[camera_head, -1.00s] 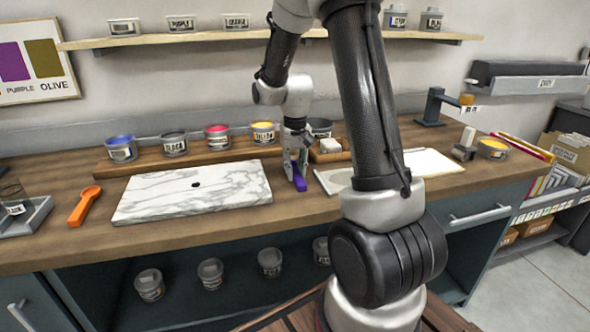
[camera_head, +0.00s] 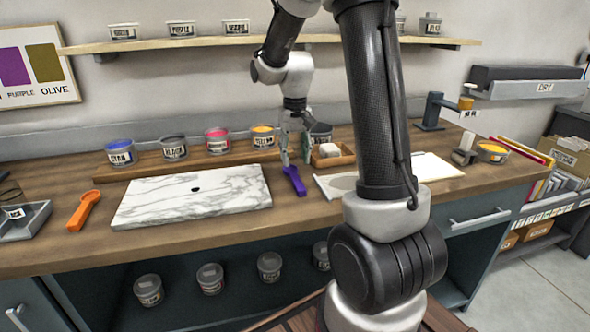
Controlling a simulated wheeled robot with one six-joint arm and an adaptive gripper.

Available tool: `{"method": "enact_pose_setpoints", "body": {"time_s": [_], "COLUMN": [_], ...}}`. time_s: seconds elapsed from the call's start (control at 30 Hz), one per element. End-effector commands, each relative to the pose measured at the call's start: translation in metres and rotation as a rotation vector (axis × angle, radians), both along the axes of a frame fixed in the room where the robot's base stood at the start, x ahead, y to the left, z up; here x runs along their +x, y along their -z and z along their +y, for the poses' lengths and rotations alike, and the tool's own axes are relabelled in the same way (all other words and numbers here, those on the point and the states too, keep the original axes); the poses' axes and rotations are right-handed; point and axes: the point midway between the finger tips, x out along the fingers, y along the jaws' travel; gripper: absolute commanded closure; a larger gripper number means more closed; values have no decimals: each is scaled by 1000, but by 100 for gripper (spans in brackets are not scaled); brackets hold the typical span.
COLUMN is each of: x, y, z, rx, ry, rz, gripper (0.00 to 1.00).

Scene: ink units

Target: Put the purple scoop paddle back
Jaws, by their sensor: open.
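The purple scoop paddle (camera_head: 295,181) lies on the wooden worktop just right of the marble slab. My gripper (camera_head: 294,161) is open and hangs at the paddle's far end, with its fingers apart. I cannot tell whether a finger still touches the paddle. An orange scoop paddle (camera_head: 83,210) lies on the worktop left of the marble slab (camera_head: 150,208).
Tins of ink stand in a row on a wooden riser (camera_head: 130,170) at the back. A small wooden tray (camera_head: 335,160) with a pale block sits right of my gripper. Pale sheets (camera_head: 430,168) lie further right. A grey tray (camera_head: 25,228) is at far left.

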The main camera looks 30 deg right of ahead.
Motion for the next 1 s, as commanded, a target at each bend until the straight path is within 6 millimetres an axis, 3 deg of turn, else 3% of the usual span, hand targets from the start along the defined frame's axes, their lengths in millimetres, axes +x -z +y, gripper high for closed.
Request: {"method": "enact_pose_setpoints", "body": {"time_s": [0.1, 0.33, 0.47, 0.57, 0.7, 0.9, 1.0], "x": [1, -1, -19, -53, -118, -197, -220], "y": [-26, -54, -76, -101, -128, -133, -128], "z": [0, 0, 7, 17, 33, 47, 50], "rx": [0, 0, -4, -10, -23, -40, -46], "ry": [0, -2, -24, -61, -134, -223, -253], "rz": [-5, -4, -36, -90, -186, -305, -343], "gripper": [57, 57, 57, 57, 57, 57, 57]}}
